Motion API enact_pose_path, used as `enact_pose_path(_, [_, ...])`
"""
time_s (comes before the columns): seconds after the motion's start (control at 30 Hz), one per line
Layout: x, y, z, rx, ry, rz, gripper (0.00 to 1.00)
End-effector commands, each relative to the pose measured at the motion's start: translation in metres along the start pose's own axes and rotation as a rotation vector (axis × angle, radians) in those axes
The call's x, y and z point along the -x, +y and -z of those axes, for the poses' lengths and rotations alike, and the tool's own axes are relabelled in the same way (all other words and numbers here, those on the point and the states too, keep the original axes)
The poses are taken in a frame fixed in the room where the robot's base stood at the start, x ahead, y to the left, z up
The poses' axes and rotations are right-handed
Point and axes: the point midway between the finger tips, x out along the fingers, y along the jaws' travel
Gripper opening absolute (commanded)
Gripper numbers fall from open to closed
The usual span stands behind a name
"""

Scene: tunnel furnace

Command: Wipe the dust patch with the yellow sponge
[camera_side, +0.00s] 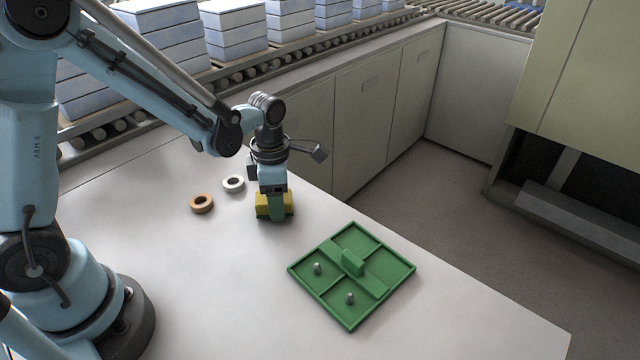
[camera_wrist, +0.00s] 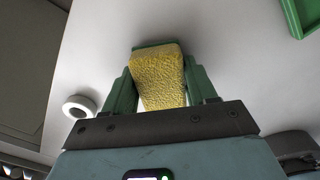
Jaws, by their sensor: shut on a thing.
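My gripper (camera_side: 275,207) points down over the white table and is shut on the yellow sponge (camera_side: 262,205). In the wrist view, the sponge (camera_wrist: 158,82) sits between the two green fingers of my gripper (camera_wrist: 160,90). The sponge is at or just above the table surface; I cannot tell if it touches. I cannot make out a dust patch in either view; it may be hidden under the sponge or too faint.
A green divided tray (camera_side: 333,311) with two grey pegs lies right of the gripper. A white ring (camera_side: 233,183) and an orange-brown ring (camera_side: 202,203) lie to its left. A roller conveyor (camera_side: 225,75) with stacked blocks runs behind. The table front is clear.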

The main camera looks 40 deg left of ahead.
Motion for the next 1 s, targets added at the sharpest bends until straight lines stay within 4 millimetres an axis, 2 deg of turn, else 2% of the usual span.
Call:
enact_pose_path(0.07, [-0.005,0.005,-0.007,-0.001,0.0,0.0,0.18])
enact_pose_path(0.1, [-0.001,0.007,-0.009,-0.001,-0.001,0.0,0.18])
enact_pose_path(0.57, [-0.002,-0.025,-0.037,-0.003,-0.001,0.001,0.18])
enact_pose_path(0.67, [0.016,-0.024,-0.035,-0.001,-0.001,0.0,0.18])
enact_pose_path(1.0, [0.046,-0.024,-0.035,-0.001,-0.001,0.0,0.18])
